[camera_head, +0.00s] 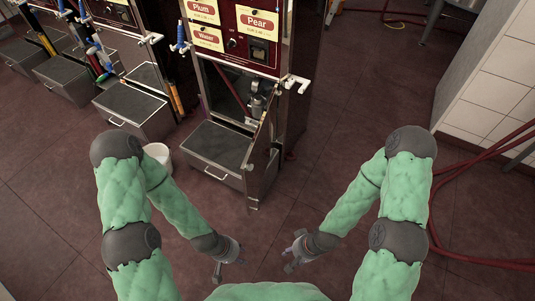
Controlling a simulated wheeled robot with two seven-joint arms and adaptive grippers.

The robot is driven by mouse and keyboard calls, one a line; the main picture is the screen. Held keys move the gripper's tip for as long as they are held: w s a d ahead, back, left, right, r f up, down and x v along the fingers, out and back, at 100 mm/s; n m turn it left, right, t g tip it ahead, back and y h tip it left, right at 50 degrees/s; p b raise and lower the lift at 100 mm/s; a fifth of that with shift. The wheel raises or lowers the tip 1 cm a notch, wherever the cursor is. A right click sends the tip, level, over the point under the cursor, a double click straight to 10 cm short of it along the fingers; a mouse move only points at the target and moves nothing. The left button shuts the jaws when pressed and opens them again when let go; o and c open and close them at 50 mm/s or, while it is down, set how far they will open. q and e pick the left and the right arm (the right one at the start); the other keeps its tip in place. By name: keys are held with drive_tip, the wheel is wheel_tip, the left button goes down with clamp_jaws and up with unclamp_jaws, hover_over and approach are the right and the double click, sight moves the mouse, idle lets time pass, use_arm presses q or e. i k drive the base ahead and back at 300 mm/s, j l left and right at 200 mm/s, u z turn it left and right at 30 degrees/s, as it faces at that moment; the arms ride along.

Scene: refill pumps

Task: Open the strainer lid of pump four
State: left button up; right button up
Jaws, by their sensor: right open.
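A dark red pump cabinet (234,38) with Pear, Plum and Water labels stands at the top centre. Its lower bay is open and holds grey metal pump parts (257,104). I cannot make out a pump number or tell a strainer lid apart at this size. A narrow metal door or panel (262,160) stands out at the bay's right side. My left gripper (229,269) is low in the view, in front of the cabinet, with its fingers apart and empty. My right gripper (290,259) is to its right, open and empty. Both are well away from the pump.
A grey drawer box (214,150) with a handle juts out below the bay. A white bucket (158,154) stands left of it, partly behind my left arm. More cabinets and boxes (133,108) line the left. Red hoses (476,157) lie at right. The tiled floor (335,130) between is clear.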

sight(259, 101)
drive_tip(key=i+j+z, duration=0.2)
drive_tip(key=j, duration=0.3)
drive_tip(key=i+j+z, duration=0.15)
drive_tip(key=j, duration=0.4)
drive_tip(key=i+j+z, duration=0.2)
drive_tip(key=j, duration=0.35)
drive_tip(key=i+j+z, duration=0.15)
drive_tip(key=j, duration=0.4)
drive_tip(key=j+z, duration=0.2)
drive_tip(key=j, duration=0.4)
drive_tip(key=i+j+z, duration=0.25)
drive_tip(key=j, duration=0.4)
drive_tip(key=i+j+z, duration=0.1)
drive_tip(key=i+j, duration=0.2)
drive_tip(key=i+j+z, duration=0.1)
drive_tip(key=j, duration=0.35)
